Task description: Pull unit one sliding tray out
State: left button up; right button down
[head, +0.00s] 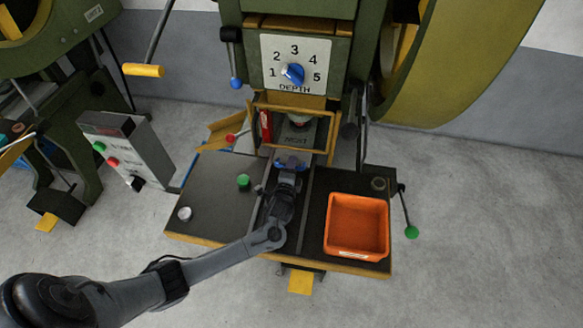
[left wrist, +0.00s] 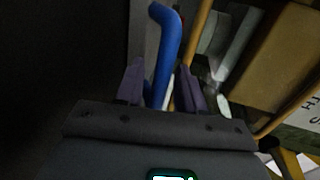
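The press with the depth dial (head: 296,63) stands in the centre of the head view. A yellow frame (head: 291,109) surrounds its opening, and a grey labelled surface (head: 297,142) lies inside. My left gripper (head: 291,163) is low in front of this opening, over the dark channel between the two table plates. In the left wrist view a bent blue handle (left wrist: 168,45) rises between the fingers of the left gripper (left wrist: 160,82). The fingers stand apart with small gaps beside the handle; I see no firm grip. The sliding tray itself is mostly hidden by my gripper. My right gripper is not in view.
An orange bin (head: 357,227) stands on the right plate. A green knob (head: 244,182) and a small metal piece (head: 184,214) are on the left plate (head: 212,190). A grey control box (head: 128,150) stands at left. A green-tipped lever (head: 411,231) sticks out at right.

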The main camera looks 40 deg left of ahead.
pick_arm(q)
grip_shut()
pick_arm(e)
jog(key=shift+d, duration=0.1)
